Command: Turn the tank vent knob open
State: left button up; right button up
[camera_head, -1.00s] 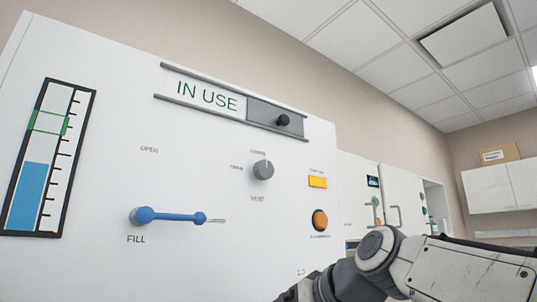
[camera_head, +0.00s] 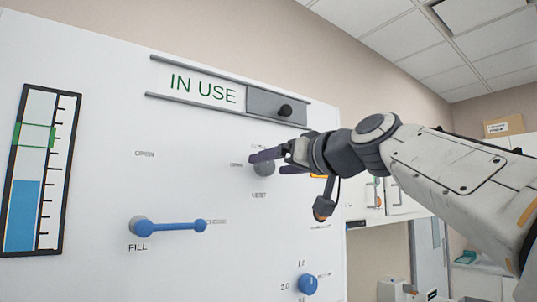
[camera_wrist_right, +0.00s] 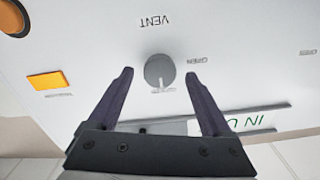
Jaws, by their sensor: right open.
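The vent knob (camera_head: 264,169) is a small round grey knob on the white panel, below the IN USE sign, with a VENT label below it. It shows upside down in the wrist view as a grey disc (camera_wrist_right: 159,68) with a pale pointer mark. My right gripper (camera_head: 268,163) reaches in from the right and partly covers the knob. In the wrist view its two dark fingers (camera_wrist_right: 159,75) are open, one on each side of the knob with gaps showing. I cannot tell how far the fingertips are from the panel. My left gripper is not in view.
A blue fill lever (camera_head: 170,226) points right on the panel. A tank gauge (camera_head: 40,170) with blue level is at left. A grey slider (camera_head: 277,106) sits beside the IN USE sign (camera_head: 203,88). A blue dial (camera_head: 307,284) is low on the panel.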

jog(key=shift+x, duration=0.95)
grip_shut()
jog(key=shift+f+n+b, duration=0.15)
jog(key=shift+n+b, duration=1.05)
jog(key=shift+n, duration=0.6)
jog(key=n+b, duration=0.1)
jog(key=n, duration=0.2)
jog(key=shift+n+b, duration=0.35)
jog(key=shift+n, duration=0.05)
jog(key=n+b, duration=0.1)
jog(key=n, duration=0.9)
jog(key=shift+b, duration=0.4)
jog(key=shift+n, duration=0.4)
grip_release()
